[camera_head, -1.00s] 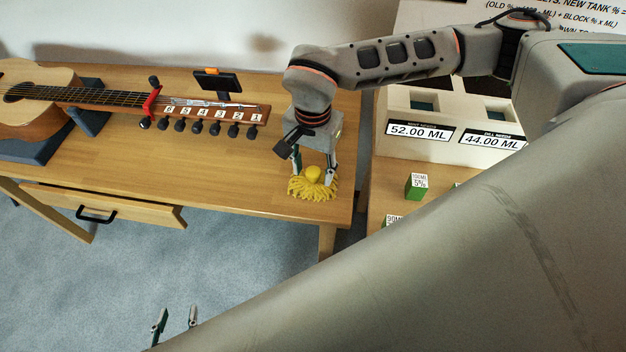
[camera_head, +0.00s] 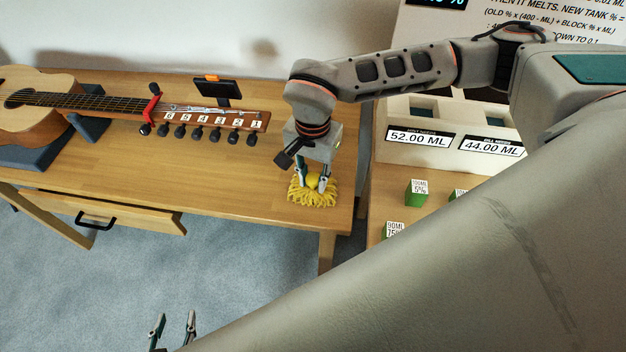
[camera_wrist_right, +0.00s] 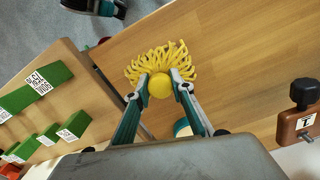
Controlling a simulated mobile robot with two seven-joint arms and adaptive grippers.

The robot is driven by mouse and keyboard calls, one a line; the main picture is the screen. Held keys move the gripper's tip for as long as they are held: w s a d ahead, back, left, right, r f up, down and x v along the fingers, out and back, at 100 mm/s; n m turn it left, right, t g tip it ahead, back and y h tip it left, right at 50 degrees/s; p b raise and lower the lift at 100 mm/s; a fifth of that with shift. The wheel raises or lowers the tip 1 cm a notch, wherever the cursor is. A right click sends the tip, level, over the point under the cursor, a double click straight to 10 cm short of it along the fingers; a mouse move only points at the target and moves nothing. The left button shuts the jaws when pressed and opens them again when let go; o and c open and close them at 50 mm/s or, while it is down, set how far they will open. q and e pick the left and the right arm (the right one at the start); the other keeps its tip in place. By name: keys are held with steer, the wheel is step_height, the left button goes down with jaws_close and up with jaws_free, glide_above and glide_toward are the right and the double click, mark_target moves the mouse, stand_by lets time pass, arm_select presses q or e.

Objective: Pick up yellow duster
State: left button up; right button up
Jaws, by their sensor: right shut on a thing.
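The yellow duster (camera_head: 312,196) has a fringed skirt and a round yellow knob. It sits at the right end of the wooden workbench, near its front edge. My right gripper (camera_head: 312,184) comes down from above with its fingers on either side of the knob. In the right wrist view, the gripper (camera_wrist_right: 161,84) is shut on the knob of the duster (camera_wrist_right: 158,60), and the fringe spreads out beyond the fingertips. My left gripper (camera_head: 173,328) is at the bottom of the head view, over the floor, with its two fingertips apart and nothing between them.
A guitar (camera_head: 40,105) lies on the workbench (camera_head: 240,175), its headstock near my right arm. A second table (camera_head: 440,190) to the right holds green blocks (camera_head: 416,193) and a white box (camera_head: 420,155) with volume labels. An open drawer (camera_head: 120,210) projects below the bench.

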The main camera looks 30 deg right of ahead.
mark_target(313, 178)
step_height(313, 178, up, 20)
steer(key=p, duration=0.1)
steer(key=shift+f, duration=0.1)
steer(key=o, duration=0.5)
steer(key=c, duration=0.3)
steer(key=shift+c, duration=0.2)
